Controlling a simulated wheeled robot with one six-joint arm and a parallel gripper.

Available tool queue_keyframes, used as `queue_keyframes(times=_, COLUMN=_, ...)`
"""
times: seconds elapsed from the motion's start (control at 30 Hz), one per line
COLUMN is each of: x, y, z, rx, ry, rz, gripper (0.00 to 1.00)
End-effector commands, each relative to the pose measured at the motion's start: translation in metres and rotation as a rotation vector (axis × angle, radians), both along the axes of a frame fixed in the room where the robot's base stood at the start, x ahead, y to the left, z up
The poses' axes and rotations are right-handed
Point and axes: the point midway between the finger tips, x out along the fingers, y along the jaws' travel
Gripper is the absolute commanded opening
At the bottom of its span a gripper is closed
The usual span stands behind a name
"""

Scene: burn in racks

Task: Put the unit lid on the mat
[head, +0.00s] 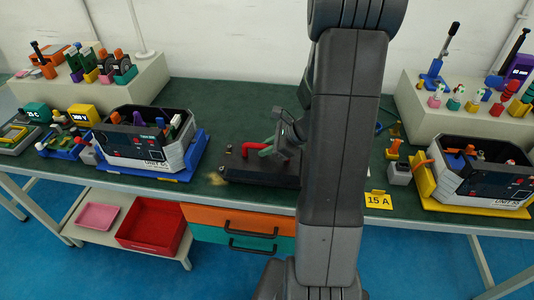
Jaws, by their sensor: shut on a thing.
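A dark, flat, box-like piece, which looks like the unit lid (240,168), is at the middle of the green bench, left of my arm. It has a red handle (252,147) on top. My gripper (268,150) is at this handle and is shut on it. My arm hides the right end of the lid. I cannot tell whether the lid rests on the surface or hangs just above it. No mat stands out clearly from the dark lid and the green bench.
An open unit (148,165) sits on a blue base (196,158) to the left; another (490,190) sits on a yellow base (424,185) to the right. Raised white blocks (140,90) with tools stand behind both. A yellow "15 A" sign (378,200) is at the front edge.

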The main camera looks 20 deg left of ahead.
Motion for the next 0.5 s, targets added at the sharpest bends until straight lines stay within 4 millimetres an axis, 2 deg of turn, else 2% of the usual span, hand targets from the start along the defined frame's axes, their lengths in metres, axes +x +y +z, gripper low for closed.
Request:
queue_keyframes(times=0.1, x=0.0, y=0.0, z=-0.016, rx=0.0, ry=0.004, rz=-0.001, gripper=0.0)
queue_keyframes(times=0.2, x=0.0, y=0.0, z=-0.023, rx=0.001, ry=0.002, rz=-0.002, gripper=0.0)
queue_keyframes(times=0.5, x=0.0, y=0.0, z=-0.024, rx=0.001, ry=0.0, rz=-0.001, gripper=0.0)
